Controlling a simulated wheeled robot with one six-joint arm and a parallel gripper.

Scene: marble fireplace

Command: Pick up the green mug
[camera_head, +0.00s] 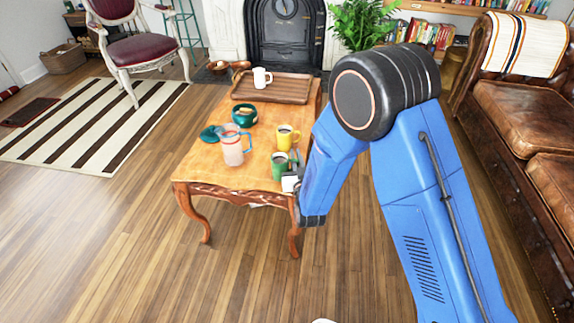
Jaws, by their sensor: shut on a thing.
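The green mug (279,162) is at the near right corner of the wooden coffee table (207,174), with a dark top showing inside its rim. My gripper (290,172) is at the mug's right side, shut on it. The fingertips are small and partly hidden by the mug and my blue arm, which reaches in from the right. I cannot tell whether the mug touches the tabletop.
A yellow mug (285,138) stands close behind the green mug. A pink pitcher with a blue handle (232,150) stands to the left. Behind are a teal pot (244,116) and a wooden tray (290,90) bearing a white mug (261,78). A leather sofa (520,115) is at right.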

